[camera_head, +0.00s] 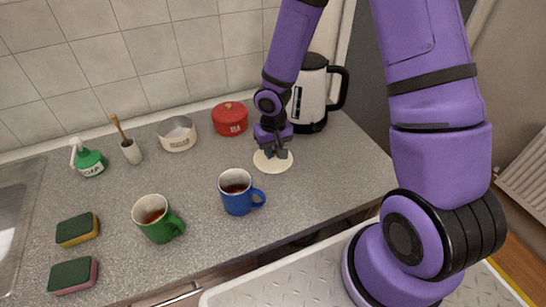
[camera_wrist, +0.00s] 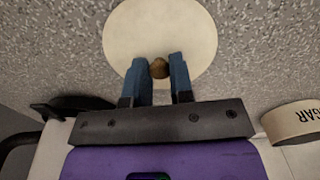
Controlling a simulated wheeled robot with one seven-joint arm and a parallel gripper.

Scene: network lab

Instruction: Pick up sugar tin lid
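The sugar tin lid (camera_head: 264,164) is a flat cream disc lying on the grey counter in front of the kettle. In the wrist view the lid (camera_wrist: 160,25) fills the top middle, with a small brown knob (camera_wrist: 159,68). My gripper (camera_head: 275,153) is over the lid, pointing down.
A red tea tin (camera_head: 230,120) and a black-and-white kettle (camera_head: 308,100) stand behind my gripper. A blue mug (camera_head: 237,196) and a green mug (camera_head: 156,220) are in front. Soap, a brush and two sponges are at the left. The counter right of the lid is clear.

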